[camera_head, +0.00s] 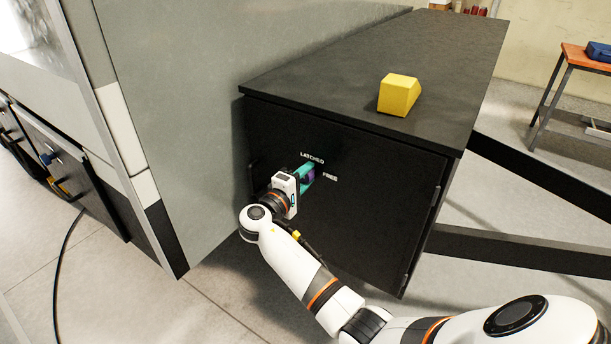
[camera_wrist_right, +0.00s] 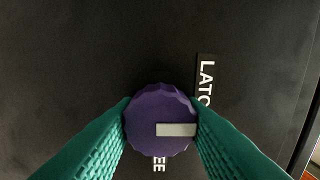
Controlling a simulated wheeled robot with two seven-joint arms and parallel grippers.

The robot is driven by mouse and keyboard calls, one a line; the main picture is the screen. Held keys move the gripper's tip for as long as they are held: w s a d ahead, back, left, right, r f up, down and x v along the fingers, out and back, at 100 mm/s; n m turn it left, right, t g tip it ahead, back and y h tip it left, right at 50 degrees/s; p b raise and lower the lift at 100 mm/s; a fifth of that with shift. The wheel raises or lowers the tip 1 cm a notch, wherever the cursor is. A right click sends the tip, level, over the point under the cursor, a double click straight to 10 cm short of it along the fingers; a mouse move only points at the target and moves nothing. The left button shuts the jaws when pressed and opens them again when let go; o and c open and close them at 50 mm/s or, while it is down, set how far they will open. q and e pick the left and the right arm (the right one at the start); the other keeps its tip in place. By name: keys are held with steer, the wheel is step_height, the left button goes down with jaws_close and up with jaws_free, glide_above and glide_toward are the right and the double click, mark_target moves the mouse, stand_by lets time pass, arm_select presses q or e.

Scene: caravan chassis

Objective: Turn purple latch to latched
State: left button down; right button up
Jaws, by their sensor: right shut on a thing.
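The purple latch (camera_wrist_right: 158,108) is a round, faceted knob with a pale marker bar on the front of a black cabinet. In the head view the purple latch (camera_head: 310,176) is partly hidden by my right gripper (camera_head: 304,174). The teal fingers are shut on the knob, one on each side. In the wrist view the pale bar points right, toward the side with the "LATCHED" label (camera_wrist_right: 205,80), which a finger partly covers. My left gripper is not in view.
The black cabinet (camera_head: 350,215) has a yellow block (camera_head: 398,95) on its top. A grey panel (camera_head: 185,130) stands close on the left of my right gripper. Dark frame beams (camera_head: 530,247) run out to the right. A workbench (camera_head: 585,60) stands at the back right.

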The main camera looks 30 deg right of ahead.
steer(key=o, duration=1)
steer(key=b+v, duration=0.3)
steer(key=v, duration=0.9)
steer(key=shift+f+b, duration=0.1)
steer(key=shift+b, duration=0.2)
